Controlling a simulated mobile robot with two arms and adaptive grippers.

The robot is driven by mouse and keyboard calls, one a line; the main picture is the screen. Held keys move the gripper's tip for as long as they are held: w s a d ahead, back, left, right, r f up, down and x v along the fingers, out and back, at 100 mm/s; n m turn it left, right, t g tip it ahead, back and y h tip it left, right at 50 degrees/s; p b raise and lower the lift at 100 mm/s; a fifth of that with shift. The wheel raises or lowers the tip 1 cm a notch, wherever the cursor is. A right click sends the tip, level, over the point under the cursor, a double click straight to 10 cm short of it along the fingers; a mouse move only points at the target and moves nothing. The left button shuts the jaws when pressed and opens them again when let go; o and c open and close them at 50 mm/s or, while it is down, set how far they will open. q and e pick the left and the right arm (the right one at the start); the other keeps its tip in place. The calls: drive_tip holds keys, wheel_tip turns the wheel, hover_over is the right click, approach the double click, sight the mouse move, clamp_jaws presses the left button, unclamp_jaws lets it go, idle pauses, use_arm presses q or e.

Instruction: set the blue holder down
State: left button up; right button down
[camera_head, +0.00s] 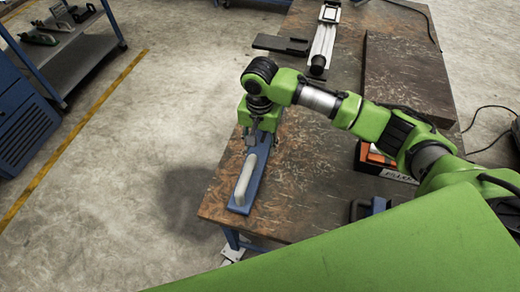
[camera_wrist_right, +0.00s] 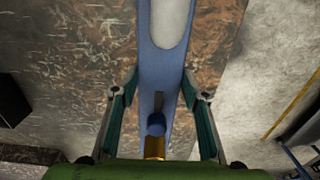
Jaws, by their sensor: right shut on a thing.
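The blue holder (camera_head: 258,186) is a long, narrow blue piece along the table's left edge in the head view, with a pale rounded bar (camera_head: 245,180) on top. My right gripper (camera_head: 251,138) points down at its far end and is shut on it. In the right wrist view the blue holder (camera_wrist_right: 160,75) runs between the two fingers of the right gripper (camera_wrist_right: 157,96), with a blue knob and a brass-coloured cylinder near the palm. I cannot tell whether the holder touches the tabletop. My left gripper is not in view.
The worn brown table (camera_head: 305,190) has bare room right of the holder. A dark raised block (camera_head: 405,75), a silver rail stand (camera_head: 323,40) and an orange-and-black box (camera_head: 378,160) stand further right and back.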

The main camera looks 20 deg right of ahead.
sight(260, 149)
drive_tip(key=shift+f, duration=1.35)
drive_tip(key=shift+p, duration=0.3)
drive_tip(key=c, duration=1.2)
unclamp_jaws()
drive_tip(key=shift+s+f, duration=0.1)
drive_tip(key=shift+f, duration=0.1)
drive_tip(key=shift+r, duration=0.15)
wheel_tip(260, 149, up, 12)
drive_tip(key=b, duration=0.1)
